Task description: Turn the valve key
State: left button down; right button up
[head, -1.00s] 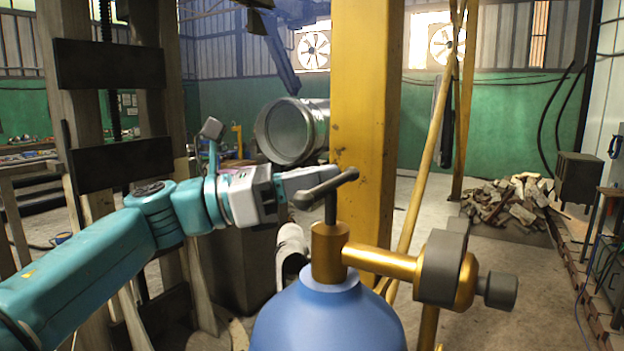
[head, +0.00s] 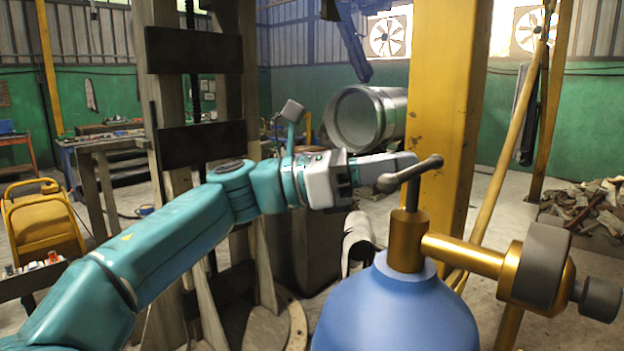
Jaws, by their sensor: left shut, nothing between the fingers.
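The valve key (head: 412,173) is a dark grey T-shaped handle on a thin upright stem. It stands on the brass valve (head: 407,240) at the top of a blue gas cylinder (head: 395,310), right of centre in the head view. A brass side arm runs right to a grey regulator knob (head: 541,266). My left gripper (head: 407,162) comes in from the left, behind the left end of the key's bar. It is shut, and its fingertips are partly hidden by the key. I cannot tell whether it touches the key. My right gripper is not in view.
A yellow post (head: 442,120) stands close behind the cylinder. A wooden frame with dark plates (head: 202,145) is behind my left arm. A metal drum (head: 365,118) is further back, and a yellow cart (head: 43,225) stands at left. Rubble (head: 590,208) lies at right.

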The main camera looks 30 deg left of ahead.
pick_arm(q)
jog(key=b+v, duration=0.3)
jog(key=v, duration=1.2)
jog(key=shift+a, duration=0.2)
jog(key=shift+f, duration=0.15)
